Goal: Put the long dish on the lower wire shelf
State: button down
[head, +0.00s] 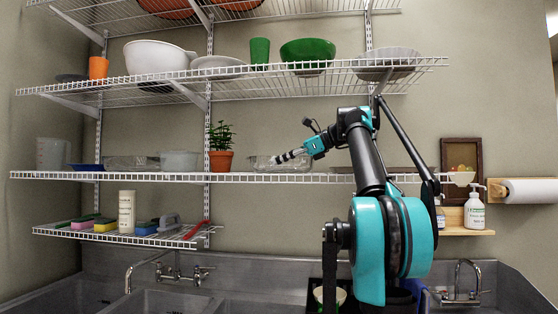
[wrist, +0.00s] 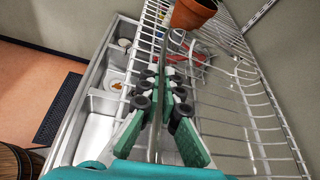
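The long dish (head: 262,164) looks like the clear glass dish on the long middle wire shelf, right of the potted plant. My gripper (head: 282,158) reaches in from the right at its rim. In the wrist view, a clear glass edge runs between the two fingers of my gripper (wrist: 161,76), and the see-through dish (wrist: 215,95) lies to their right. The fingers are close to the glass on both sides; whether they press on it is unclear. The lower wire shelf (head: 75,234) hangs at the left, below the middle shelf.
The lower shelf holds sponges (head: 104,225), a pale bottle (head: 127,212), a blue-based brush (head: 146,228) and a red item (head: 196,230). The potted plant (head: 221,160) stands left of the dish. Steel sinks (head: 175,302) lie below. Another clear dish (head: 130,162) is farther left.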

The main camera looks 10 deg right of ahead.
jog(key=c, duration=1.7)
grip_release()
jog(key=v, duration=1.2)
jog(key=shift+r, duration=0.1)
